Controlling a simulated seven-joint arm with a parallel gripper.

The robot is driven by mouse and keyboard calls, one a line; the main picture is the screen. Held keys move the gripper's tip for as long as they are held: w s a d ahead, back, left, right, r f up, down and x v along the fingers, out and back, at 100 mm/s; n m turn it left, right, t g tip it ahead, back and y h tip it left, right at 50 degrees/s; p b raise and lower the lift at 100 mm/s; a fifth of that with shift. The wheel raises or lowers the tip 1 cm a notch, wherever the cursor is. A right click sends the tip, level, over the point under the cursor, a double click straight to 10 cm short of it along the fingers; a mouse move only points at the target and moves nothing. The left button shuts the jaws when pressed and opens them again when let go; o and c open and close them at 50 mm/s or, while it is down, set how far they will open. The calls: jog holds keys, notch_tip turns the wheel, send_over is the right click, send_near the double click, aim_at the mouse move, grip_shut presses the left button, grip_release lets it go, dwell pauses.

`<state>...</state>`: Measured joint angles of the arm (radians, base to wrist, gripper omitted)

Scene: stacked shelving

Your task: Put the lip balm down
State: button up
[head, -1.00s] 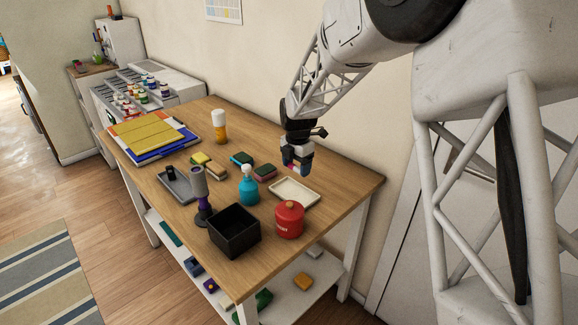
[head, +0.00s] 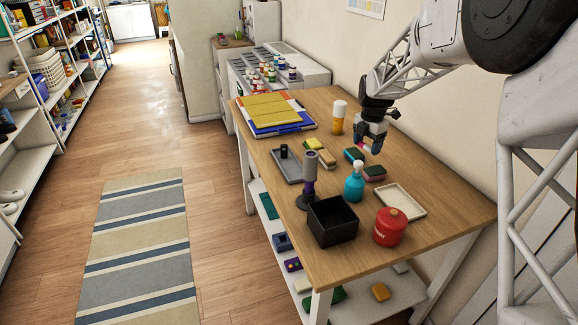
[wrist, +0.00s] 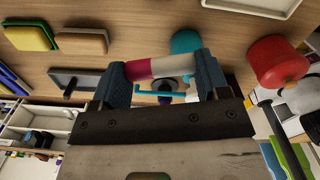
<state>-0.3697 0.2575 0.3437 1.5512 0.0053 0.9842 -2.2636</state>
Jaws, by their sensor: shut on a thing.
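The lip balm (wrist: 160,67) is a small tube, magenta at one end and white at the other. In the wrist view it lies crosswise between the two blue fingers of my gripper (wrist: 162,72), which is shut on it. In the head view my gripper (head: 368,147) is above the back part of the wooden table (head: 430,200), behind the sponges, and the lip balm is small and partly hidden there. The gap between the lip balm and the table top is hard to judge.
A cream tray (head: 401,201), red canister (head: 390,227), black box (head: 333,221) and grey tray (head: 286,168) stand farther forward. Bare wood shows at the table's right end.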

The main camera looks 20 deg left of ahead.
jog(key=w+a+r+n, duration=0.1)
jog(key=w+a, duration=0.1)
jog(key=a, duration=0.5)
jog(key=m, duration=0.4)
send_over(293, 172)
notch_tip(293, 172, down, 4)
jog(key=shift+s+d+r, duration=0.1)
jog(key=shift+f, duration=2.5)
jog(key=shift+f, duration=2.5)
jog(key=shift+f, duration=0.15)
